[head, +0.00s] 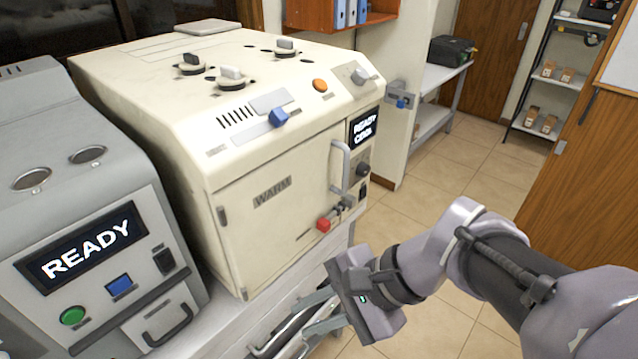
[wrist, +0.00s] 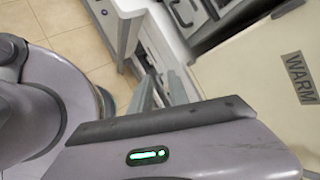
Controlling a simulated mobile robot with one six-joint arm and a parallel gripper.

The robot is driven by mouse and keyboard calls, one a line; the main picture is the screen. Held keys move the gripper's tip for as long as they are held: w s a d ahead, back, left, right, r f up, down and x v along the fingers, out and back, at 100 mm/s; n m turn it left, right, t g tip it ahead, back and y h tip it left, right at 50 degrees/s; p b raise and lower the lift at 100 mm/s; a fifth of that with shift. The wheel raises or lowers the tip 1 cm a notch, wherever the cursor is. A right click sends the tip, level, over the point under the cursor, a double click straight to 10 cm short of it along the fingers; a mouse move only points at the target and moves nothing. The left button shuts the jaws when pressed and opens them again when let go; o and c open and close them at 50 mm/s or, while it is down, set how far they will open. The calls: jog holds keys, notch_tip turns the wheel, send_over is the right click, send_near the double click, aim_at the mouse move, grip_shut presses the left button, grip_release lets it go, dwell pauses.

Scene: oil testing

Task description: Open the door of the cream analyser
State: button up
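The cream analyser (head: 150,85) stands on a bench in the head view. Its front door (head: 270,225), labelled WARM, looks shut. A pale upright handle (head: 341,168) is at the door's right edge, and a red-ended latch or knob (head: 323,224) sits low on the right. My gripper (head: 288,322) is below and in front of the door, apart from the handle, with its fingers spread and nothing seen between them. In the wrist view the fingers (wrist: 161,92) also show a gap, and part of the door (wrist: 270,85) is at the right.
A grey machine (head: 90,190) reading READY stands close on the analyser's left. The white bench (head: 225,315) runs below both. Tiled floor (head: 430,185) is clear to the right. A wooden cabinet (head: 580,170) and a shelf rack (head: 545,130) stand further right.

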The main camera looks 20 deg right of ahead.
jog(key=w+d+r+m+t+h, duration=0.1)
jog(key=w+d+m+t, duration=0.25)
jog(key=d+m, duration=0.3)
jog(key=w+d+r+m+t+b, duration=0.1)
jog(key=w+d+r+m+t, duration=0.15)
jog(key=d+m+t, duration=0.45)
jog(key=w+d+r+m+t+h, duration=0.1)
jog(key=w+d+m+t, duration=0.2)
jog(key=d+m, duration=0.35)
jog(key=n+p, duration=0.2)
jog(key=p, duration=0.4)
send_near(347, 174)
jog(key=b+x, duration=0.1)
jog(key=x, duration=0.9)
jog(key=shift+w, duration=0.35)
jog(key=shift+c, duration=0.2)
grip_shut()
